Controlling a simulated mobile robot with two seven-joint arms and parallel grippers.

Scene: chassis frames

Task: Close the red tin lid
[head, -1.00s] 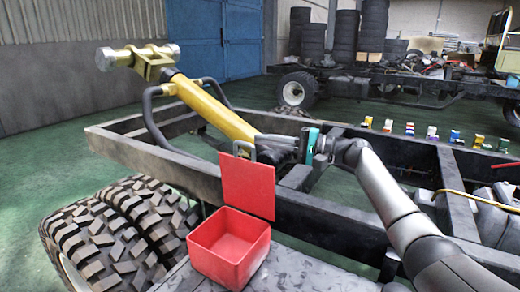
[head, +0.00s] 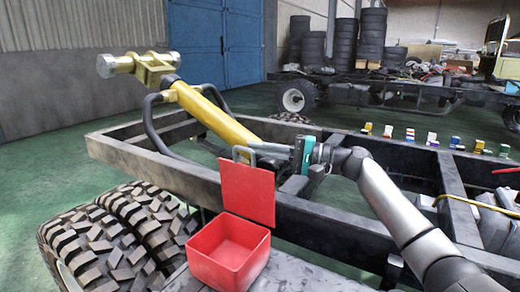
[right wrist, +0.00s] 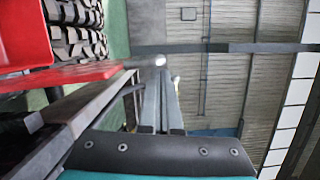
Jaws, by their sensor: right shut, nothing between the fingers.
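The red tin (head: 228,272) stands open on a dark surface; its inside looks empty. In the right wrist view the shut fingers (right wrist: 160,64) lie right of the lid (right wrist: 60,76) and the tin (right wrist: 25,32). My left gripper is not in view.
A black truck chassis rail (head: 345,222) runs behind the tin. A yellow cylinder (head: 215,117) slopes up behind the lid. Large tyres (head: 120,240) stand at the left. Several small coloured items (head: 410,135) sit along the far rail.

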